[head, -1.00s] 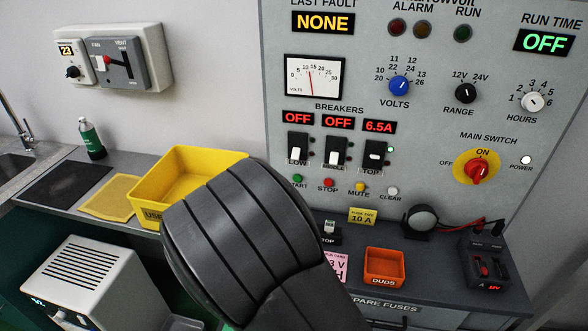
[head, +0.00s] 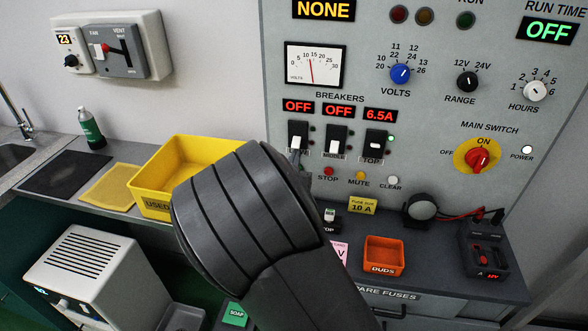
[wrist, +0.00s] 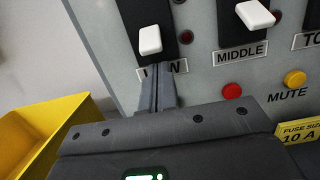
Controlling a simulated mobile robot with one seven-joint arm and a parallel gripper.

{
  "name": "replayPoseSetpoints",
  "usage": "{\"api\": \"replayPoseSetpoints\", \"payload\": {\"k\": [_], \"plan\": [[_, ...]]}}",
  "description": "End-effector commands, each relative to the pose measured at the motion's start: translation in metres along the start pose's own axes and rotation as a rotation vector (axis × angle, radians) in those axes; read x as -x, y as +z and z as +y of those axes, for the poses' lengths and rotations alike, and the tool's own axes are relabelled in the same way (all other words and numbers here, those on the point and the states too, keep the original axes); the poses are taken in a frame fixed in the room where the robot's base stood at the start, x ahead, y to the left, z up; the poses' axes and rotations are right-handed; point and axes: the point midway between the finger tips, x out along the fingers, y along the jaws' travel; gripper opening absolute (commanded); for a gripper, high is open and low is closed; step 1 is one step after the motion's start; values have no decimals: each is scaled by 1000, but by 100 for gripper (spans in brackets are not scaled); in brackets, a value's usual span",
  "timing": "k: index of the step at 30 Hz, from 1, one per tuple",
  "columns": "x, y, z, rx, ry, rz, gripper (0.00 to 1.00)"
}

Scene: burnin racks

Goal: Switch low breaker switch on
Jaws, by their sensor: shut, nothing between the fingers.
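The low breaker switch (head: 296,142) is at the left of the breaker row, its white lever at the lower end of a black plate, under a red OFF display (head: 298,106). In the wrist view the white low lever (wrist: 150,39) shows just above my fingertips. My gripper (wrist: 160,68) is shut and empty, its tips over the LOW label, just below the lever. I cannot tell whether they touch the panel or the lever. In the head view my arm hides most of the gripper; only its tips (head: 297,157) show below the switch.
The middle breaker (head: 335,145) reads OFF; the top breaker (head: 376,145) reads 6.5A with a green lamp. Stop (head: 328,171) and mute (head: 360,175) buttons sit below. A yellow bin (head: 150,187) stands at left, an orange duds tray (head: 384,254) at right on the counter.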

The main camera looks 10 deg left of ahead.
Motion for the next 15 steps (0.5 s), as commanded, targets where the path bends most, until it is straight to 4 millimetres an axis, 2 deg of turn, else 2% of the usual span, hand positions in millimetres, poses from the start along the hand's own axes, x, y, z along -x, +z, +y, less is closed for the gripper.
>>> {"api": "replayPoseSetpoints", "payload": {"k": [4,15], "plan": [[3,10,0,-2,0,-1,0],[4,12,0,-1,-1,0,0]]}}
